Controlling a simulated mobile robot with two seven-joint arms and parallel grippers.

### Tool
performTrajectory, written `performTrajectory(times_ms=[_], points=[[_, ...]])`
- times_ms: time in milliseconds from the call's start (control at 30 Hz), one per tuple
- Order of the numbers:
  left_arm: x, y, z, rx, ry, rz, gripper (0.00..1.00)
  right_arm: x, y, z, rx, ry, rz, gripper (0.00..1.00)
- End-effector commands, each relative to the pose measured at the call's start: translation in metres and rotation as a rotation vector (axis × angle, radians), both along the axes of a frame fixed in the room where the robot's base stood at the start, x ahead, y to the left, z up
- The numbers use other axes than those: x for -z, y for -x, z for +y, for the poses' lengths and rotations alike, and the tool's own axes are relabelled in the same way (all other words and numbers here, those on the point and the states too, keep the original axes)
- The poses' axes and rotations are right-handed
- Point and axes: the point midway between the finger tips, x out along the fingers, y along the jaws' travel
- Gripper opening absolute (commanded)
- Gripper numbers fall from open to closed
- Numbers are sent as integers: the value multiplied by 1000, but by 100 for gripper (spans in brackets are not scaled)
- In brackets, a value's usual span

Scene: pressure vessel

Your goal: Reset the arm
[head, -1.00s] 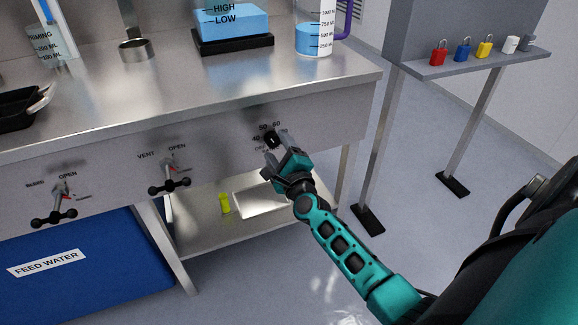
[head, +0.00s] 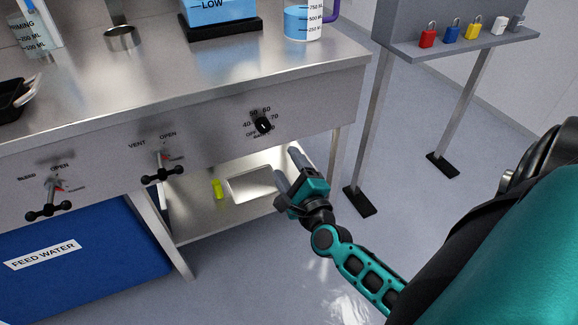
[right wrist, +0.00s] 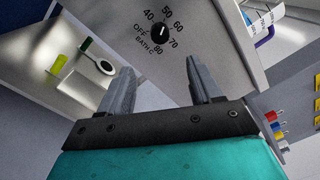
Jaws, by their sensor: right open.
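My right gripper (head: 287,170) is open and empty in the head view, in front of the bench and below and right of the bath dial. Its two grey fingers also show in the right wrist view (right wrist: 163,92), spread apart with nothing between them. The black bath dial (head: 263,125) sits on the front panel of the steel bench (head: 310,105), clear of the fingers. In the right wrist view the dial (right wrist: 160,33) shows a white pointer mark and the numbers 40 to 80 with OFF. My left gripper is not in view.
The vent valve handle (head: 162,172) and bleed valve handle (head: 49,200) are left on the panel. A lower shelf (head: 200,222) holds a yellow-green item (head: 218,189). A grey stand (head: 470,45) with several padlocks is at right. Open floor lies between.

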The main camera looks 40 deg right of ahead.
Motion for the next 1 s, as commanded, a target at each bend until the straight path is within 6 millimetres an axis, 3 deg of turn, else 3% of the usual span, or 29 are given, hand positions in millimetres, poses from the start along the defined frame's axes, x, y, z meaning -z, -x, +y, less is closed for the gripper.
performTrajectory(times_ms=[333,467,633,800,967,1000], points=[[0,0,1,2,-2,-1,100,0,0,1,-4,8,3,64],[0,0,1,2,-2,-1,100,3,3,21,-75,152,59,64],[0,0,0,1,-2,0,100,19,23,90,-330,705,218,64],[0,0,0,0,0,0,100,48,66,148,-625,1416,333,64],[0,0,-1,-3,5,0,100,71,114,172,-884,2080,368,64],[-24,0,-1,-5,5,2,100,51,115,168,-890,2119,377,64]])
